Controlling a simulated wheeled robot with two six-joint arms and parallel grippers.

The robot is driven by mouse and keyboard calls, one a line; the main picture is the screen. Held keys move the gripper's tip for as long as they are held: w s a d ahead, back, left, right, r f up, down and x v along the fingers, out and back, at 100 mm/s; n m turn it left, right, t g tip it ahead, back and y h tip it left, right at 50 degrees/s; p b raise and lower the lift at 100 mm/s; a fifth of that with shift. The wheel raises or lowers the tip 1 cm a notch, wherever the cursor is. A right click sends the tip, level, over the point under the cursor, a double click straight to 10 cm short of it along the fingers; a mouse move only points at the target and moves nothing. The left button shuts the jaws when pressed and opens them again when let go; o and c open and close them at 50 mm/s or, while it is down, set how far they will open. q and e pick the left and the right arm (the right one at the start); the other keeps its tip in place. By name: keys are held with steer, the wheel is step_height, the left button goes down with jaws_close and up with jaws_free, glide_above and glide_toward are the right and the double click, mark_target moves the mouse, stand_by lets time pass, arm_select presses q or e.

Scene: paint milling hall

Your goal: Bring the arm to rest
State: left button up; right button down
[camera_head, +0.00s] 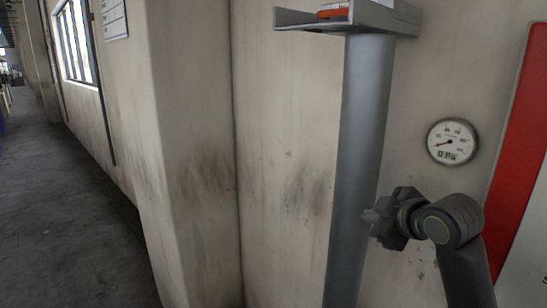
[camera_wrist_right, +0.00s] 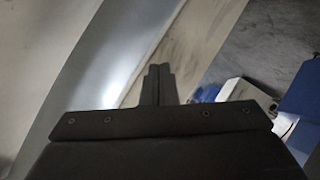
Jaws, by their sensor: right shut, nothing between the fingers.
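My right arm comes in from the lower right of the head view. Its dark gripper (camera_head: 372,216) is in front of the wall, close to the right side of a grey vertical post (camera_head: 361,150). I cannot tell whether it touches the post. In the right wrist view the two fingers (camera_wrist_right: 158,72) are together, shut with nothing between them. The post shows there as a pale slanted band (camera_wrist_right: 95,75). My left gripper is not in view.
A grey tray (camera_head: 385,17) tops the post and bears an orange-red item (camera_head: 333,13). A round gauge (camera_head: 452,141) and a red panel (camera_head: 519,150) are on the wall at right. A pillar (camera_head: 190,150) stands left of the post. Open floor (camera_head: 60,215) lies at left.

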steer(key=s+d+f+m+g+h, duration=0.1)
steer(key=s+d+f+m, duration=0.1)
steer(key=s+f, duration=0.45)
steer(key=s+d+f+m+g+h, duration=0.1)
steer(key=s+d+f+m, duration=0.15)
steer(key=f, duration=0.75)
steer(key=s+d+f+m+g+h, duration=0.1)
steer(key=s+f+m, duration=0.1)
steer(key=s+f, duration=0.45)
steer(key=s+d+f+m+g+h, duration=0.1)
steer(key=s+d+f+m+g, duration=0.15)
steer(key=s+f, duration=0.6)
steer(key=s+d+f+m+g+h, duration=0.2)
steer(key=s+f+m, duration=0.15)
steer(key=s, duration=1.05)
step_height(320, 180, down, 25)
steer(key=d+g+b, duration=0.1)
steer(key=g, duration=0.1)
steer(key=s+a+f+y+b, duration=0.1)
steer(key=s+f, duration=1.4)
steer(key=f, duration=0.3)
steer(key=shift+g+b, duration=0.3)
steer(key=shift+g, duration=0.15)
